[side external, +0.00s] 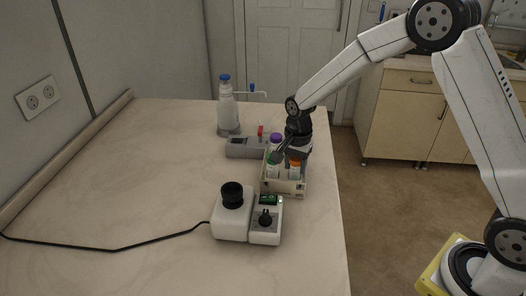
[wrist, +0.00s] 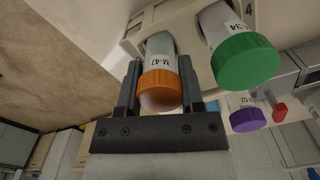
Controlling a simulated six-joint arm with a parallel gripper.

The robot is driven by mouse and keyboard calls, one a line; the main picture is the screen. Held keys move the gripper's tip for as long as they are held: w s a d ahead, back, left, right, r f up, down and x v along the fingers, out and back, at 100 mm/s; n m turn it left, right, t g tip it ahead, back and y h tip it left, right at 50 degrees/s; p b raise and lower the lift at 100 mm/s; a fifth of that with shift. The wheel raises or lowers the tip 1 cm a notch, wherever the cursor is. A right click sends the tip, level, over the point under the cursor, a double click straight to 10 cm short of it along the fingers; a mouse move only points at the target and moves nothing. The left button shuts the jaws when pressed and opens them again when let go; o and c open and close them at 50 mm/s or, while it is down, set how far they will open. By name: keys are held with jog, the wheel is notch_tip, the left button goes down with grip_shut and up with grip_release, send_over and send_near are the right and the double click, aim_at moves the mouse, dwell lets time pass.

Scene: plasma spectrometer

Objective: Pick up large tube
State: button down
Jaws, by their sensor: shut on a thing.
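My gripper (wrist: 160,68) is shut on the orange-capped tube (wrist: 158,86), with one finger on each side of it in the wrist view. Its label seems to start with "M-4". In the side view my gripper (side external: 285,152) is at the rack (side external: 284,188), and the orange-capped tube (side external: 295,169) stands in the rack. The green-capped tube (wrist: 243,58), with a label ending in 34, looks wider and is apart from the fingers. It also shows at the rack's left in the side view (side external: 272,169). A purple-capped tube (wrist: 247,116) is farther off.
A white device with a black top (side external: 232,212) and a small box with a knob (side external: 266,222) stand in front of the rack. A grey device with a red part (side external: 243,147) and a blue-capped bottle (side external: 226,105) stand behind. The table's left side is clear except for a cable (side external: 115,249).

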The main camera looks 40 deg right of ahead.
jog(key=shift+r, duration=0.15)
notch_tip(320, 180, up, 10)
jog(key=shift+f, duration=0.15)
dwell(0.5)
